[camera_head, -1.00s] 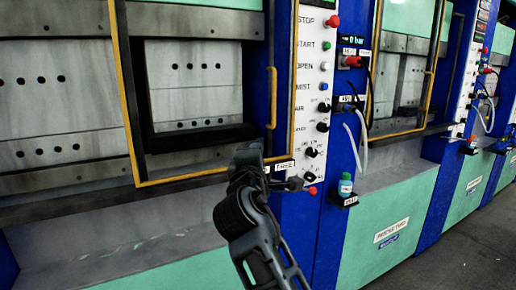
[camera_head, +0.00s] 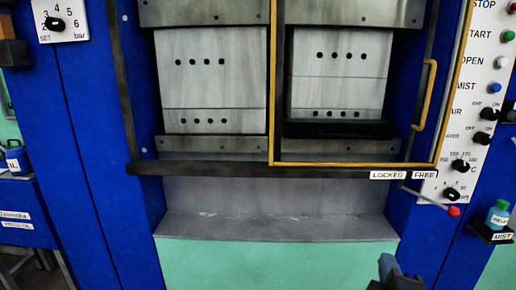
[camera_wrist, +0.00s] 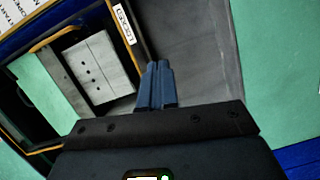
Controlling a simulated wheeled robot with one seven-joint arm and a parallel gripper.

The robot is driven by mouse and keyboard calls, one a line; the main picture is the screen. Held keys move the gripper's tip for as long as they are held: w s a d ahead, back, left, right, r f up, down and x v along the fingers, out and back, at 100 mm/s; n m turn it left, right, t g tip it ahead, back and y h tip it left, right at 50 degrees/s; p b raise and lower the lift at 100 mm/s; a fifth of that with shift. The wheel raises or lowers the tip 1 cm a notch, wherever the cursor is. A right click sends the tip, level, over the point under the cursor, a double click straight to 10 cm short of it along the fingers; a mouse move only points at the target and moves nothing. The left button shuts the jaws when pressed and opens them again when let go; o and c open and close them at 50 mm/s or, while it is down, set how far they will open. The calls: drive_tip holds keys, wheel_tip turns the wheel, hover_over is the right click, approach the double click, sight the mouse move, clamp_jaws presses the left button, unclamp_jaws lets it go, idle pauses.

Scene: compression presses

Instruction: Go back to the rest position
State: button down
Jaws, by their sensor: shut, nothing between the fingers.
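My gripper (camera_head: 388,268) shows at the bottom edge of the head view, right of centre, in front of the green lower panel of the press. Only its end is in that view; the rest of the arm is out of frame. In the wrist view, my gripper's fingers (camera_wrist: 158,85) are together with nothing between them. The fingers point towards the press and its grey ledge, and touch nothing that I can see.
The press (camera_head: 280,225) has a yellow-framed door with a yellow handle (camera_head: 424,95). A control panel (camera_head: 478,100) stands at right, with a red-tipped lever (camera_head: 453,211) below. A bottle (camera_head: 497,214) sits on a small shelf. A pressure dial (camera_head: 60,20) is at upper left.

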drive_tip(key=s+a+f+m+y, duration=0.1)
drive_tip(key=s+f+y, duration=0.15)
drive_tip(key=s, duration=0.45)
drive_tip(key=s+a+f+m+g+y, duration=0.1)
drive_tip(key=s+f+m, duration=0.1)
drive_tip(key=s+f, duration=0.35)
drive_tip(key=s+a+f+m+y, duration=0.1)
drive_tip(key=s, duration=0.7)
drive_tip(key=s+r+m, duration=0.3)
drive_tip(key=s+m, duration=0.1)
drive_tip(key=s, duration=0.5)
drive_tip(key=s+r+m, duration=0.3)
drive_tip(key=s+m, duration=0.1)
drive_tip(key=s, duration=0.6)
drive_tip(key=shift+s+g+y, duration=0.3)
drive_tip(key=shift+g+y, duration=0.1)
drive_tip(key=shift+y, duration=0.05)
